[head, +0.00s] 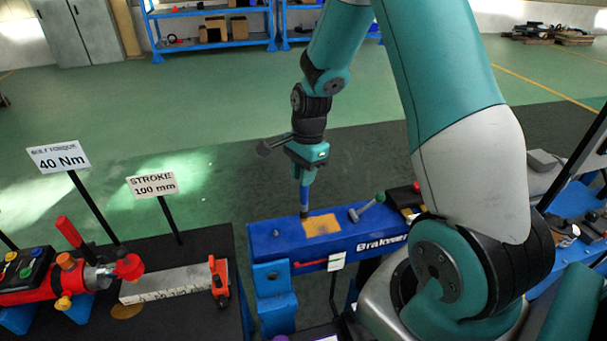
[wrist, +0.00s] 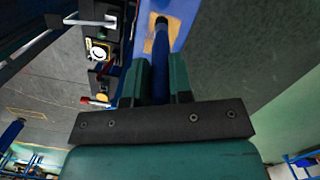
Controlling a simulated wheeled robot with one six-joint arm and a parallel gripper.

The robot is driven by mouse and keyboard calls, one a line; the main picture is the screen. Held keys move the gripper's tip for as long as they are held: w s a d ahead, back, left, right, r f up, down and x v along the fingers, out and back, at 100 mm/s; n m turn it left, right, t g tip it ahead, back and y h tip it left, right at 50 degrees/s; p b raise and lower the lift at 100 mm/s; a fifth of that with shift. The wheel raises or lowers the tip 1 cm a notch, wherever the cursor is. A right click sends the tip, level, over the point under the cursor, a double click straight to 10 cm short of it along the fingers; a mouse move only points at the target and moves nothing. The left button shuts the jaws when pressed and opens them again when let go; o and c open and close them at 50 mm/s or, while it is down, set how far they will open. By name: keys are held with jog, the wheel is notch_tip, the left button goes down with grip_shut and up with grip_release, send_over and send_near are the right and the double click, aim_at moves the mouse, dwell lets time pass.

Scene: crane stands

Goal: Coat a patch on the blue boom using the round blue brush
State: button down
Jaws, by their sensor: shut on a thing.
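The blue boom (head: 280,242) lies across the middle of the head view, with a tan patch (head: 322,225) on its top face. My gripper (head: 304,177) is shut on the round blue brush (head: 304,195), which points down with its tip at or just above the boom top, at the left edge of the patch. I cannot tell whether the tip touches. In the wrist view the brush (wrist: 161,60) stands between my two green fingers, and the boom (wrist: 187,12) with part of the patch lies beyond its tip.
At left, a dark bench holds a red device (head: 75,275) and a steel scale (head: 165,284), with signs reading 40 Nm and STROKE 100 mm. My arm hides much of the right side. Green floor behind is open.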

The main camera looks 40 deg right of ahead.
jog(key=shift+r+p, duration=0.85)
jog(key=shift+r, duration=0.45)
